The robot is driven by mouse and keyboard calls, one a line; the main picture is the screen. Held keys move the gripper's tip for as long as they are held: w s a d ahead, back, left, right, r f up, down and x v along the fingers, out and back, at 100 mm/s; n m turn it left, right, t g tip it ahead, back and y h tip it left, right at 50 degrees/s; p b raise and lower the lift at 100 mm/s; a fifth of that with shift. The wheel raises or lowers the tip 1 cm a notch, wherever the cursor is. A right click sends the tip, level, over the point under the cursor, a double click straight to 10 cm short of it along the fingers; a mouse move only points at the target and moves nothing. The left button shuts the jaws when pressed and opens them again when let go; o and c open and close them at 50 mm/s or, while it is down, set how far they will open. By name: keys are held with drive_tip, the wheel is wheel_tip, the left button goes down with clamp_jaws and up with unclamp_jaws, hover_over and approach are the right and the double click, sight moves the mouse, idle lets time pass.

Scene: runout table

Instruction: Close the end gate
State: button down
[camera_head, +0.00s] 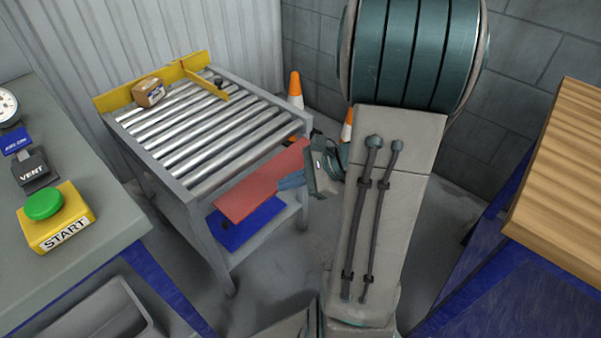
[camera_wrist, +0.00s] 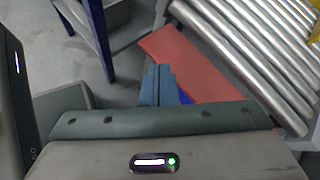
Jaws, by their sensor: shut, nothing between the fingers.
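A flat red panel (camera_head: 258,184), which looks like the end gate, sits at the near right end of the roller table (camera_head: 200,195), below the level of the rollers. It also shows in the wrist view (camera_wrist: 186,62), beside the rollers. My gripper (camera_head: 282,183) is at the panel's right part, its blue fingers shut together and empty. In the wrist view, the fingertips (camera_wrist: 159,72) overlap the panel's near edge. I cannot tell whether they touch it. The panel's hinge or fixing is not clear.
A blue item (camera_head: 240,230) is on the lower shelf. Orange cones (camera_head: 295,88) stand behind. A bench with a green START button (camera_head: 44,204) is left; a wooden-topped bench (camera_head: 560,180) is right.

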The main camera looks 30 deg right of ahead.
drive_tip(key=w+d+f+m+t+h+b, duration=0.2)
drive_tip(key=d+f+m+t+h+b, duration=0.4)
drive_tip(key=d+f+m, duration=0.7)
drive_tip(key=w+f+n+t+y+b, duration=0.15)
drive_tip(key=w+f+b, duration=0.3)
drive_tip(key=w, duration=0.45)
drive_tip(key=shift+s+a+r+g+p, duration=0.15)
drive_tip(key=shift+r+p, duration=0.15)
drive_tip(key=shift+r, duration=0.7)
drive_tip(key=shift+r+g+p, duration=0.1)
drive_tip(key=shift+r+p, duration=0.15)
drive_tip(key=shift+r, duration=0.7)
drive_tip(key=shift+r, duration=0.15)
